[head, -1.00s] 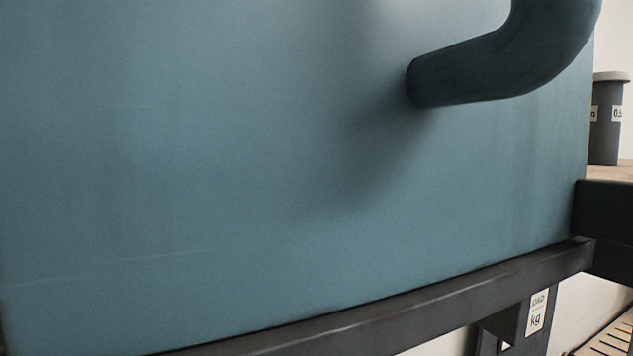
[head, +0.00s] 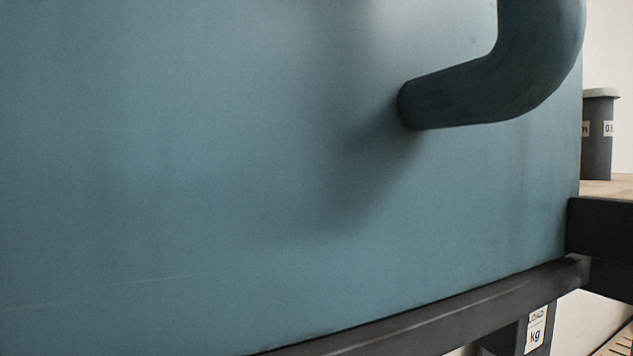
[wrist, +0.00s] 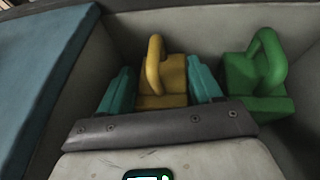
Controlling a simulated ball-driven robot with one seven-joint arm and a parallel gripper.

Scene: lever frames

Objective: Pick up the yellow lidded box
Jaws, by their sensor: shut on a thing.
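The yellow lidded box (wrist: 172,82) shows in the wrist view, with an upright loop handle on top. My gripper (wrist: 160,70) has one teal finger on each side of it and is shut on it. The box's lower part is hidden behind the gripper's grey bar. Neither the box nor my gripper shows in the head view.
A green handled box (wrist: 258,75) stands close to the right inside the pale-walled space. A blue panel (wrist: 38,75) is on the left. In the head view a blue panel with a dark handle (head: 480,90) fills most of the picture. A grey lidded cup (head: 597,135) stands at right.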

